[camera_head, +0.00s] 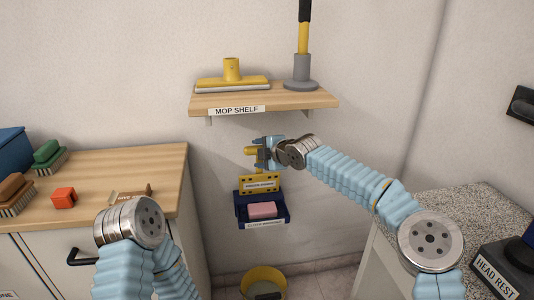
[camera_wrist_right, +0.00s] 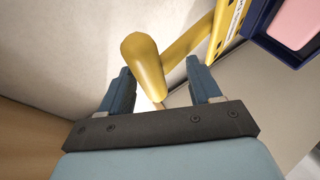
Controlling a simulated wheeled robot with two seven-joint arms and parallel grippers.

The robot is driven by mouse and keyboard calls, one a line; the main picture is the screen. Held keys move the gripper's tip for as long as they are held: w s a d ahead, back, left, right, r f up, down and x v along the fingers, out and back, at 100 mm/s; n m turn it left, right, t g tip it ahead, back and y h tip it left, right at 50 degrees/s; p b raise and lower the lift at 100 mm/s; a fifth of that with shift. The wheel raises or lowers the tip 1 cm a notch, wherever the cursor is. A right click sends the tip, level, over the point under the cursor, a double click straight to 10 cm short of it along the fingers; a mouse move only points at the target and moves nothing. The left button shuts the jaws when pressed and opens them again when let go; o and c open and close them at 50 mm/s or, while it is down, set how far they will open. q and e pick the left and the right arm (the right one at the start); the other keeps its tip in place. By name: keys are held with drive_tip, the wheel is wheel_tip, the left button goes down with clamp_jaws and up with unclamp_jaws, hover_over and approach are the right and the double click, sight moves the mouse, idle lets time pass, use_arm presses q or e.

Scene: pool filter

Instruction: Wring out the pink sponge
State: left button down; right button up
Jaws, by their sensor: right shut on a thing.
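The pink sponge (camera_head: 263,210) lies in the blue tray (camera_head: 240,212) of a wall-mounted wringer. A yellow plate (camera_head: 259,183) with a label sits just above the tray. My right gripper (camera_head: 259,153) is shut on the wringer's yellow lever handle (camera_head: 249,150), above the plate. In the right wrist view the rounded yellow handle (camera_wrist_right: 143,62) passes between the two blue fingers, and part of the sponge (camera_wrist_right: 296,20) shows at the top right. The sponge looks uncompressed. My left arm shows at the lower left, but its gripper is out of view.
A yellow bucket (camera_head: 264,279) stands on the floor below the wringer. A mop shelf (camera_head: 270,98) is above. A wooden counter (camera_head: 120,170) with brushes (camera_head: 46,153) and a red block (camera_head: 63,197) is left. A speckled counter (camera_head: 440,205) is right.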

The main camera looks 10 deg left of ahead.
drive_tip(key=b+v, duration=0.2)
drive_tip(key=v, duration=1.1)
drive_tip(key=shift+d, duration=0.2)
drive_tip(key=shift+s+r, duration=0.1)
drive_tip(key=shift+r, duration=0.05)
